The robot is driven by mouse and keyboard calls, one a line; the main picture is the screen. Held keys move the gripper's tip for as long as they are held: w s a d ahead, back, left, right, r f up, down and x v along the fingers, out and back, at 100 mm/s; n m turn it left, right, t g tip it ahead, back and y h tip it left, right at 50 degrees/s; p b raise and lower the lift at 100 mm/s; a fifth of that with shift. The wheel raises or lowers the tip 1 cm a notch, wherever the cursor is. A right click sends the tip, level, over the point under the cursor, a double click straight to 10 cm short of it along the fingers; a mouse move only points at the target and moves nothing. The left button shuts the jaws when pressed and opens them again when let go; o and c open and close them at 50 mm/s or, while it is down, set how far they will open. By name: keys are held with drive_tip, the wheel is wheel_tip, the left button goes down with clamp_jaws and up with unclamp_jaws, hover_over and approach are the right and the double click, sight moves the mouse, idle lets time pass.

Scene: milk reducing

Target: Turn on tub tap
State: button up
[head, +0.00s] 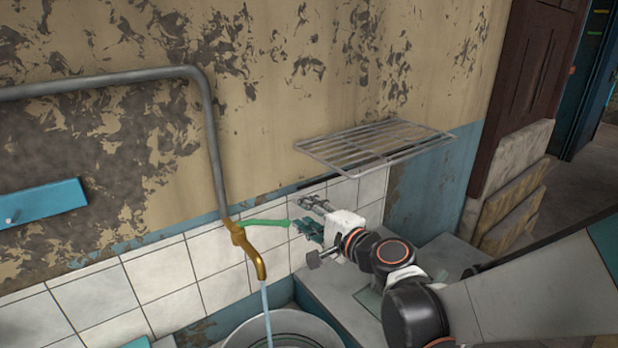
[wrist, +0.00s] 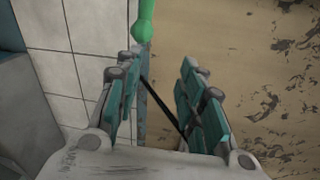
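The tub tap (head: 246,246) is brass-coloured and fixed at the tiled wall, with a green lever handle (head: 264,222) pointing right. A thin stream of water (head: 267,315) runs from its spout down into a round metal basin (head: 284,322). My gripper (head: 305,232) is just right of the lever's tip in the head view. In the wrist view the green handle (wrist: 145,22) shows at the top, beyond the fingertips. My gripper (wrist: 160,62) has its fingers apart with nothing between them.
A wire rack (head: 375,145) juts from the wall above my gripper. A grey pipe (head: 212,150) runs down to the tap. A grey counter (head: 340,290) lies below my arm. A blue box or shelf (head: 42,203) is on the wall at left.

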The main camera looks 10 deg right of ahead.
drive_tip(key=p+v, duration=0.2)
drive_tip(key=v, duration=1)
drive_tip(key=shift+f, duration=0.25)
idle(0.3)
drive_tip(key=shift+s, duration=0.1)
idle(1.1)
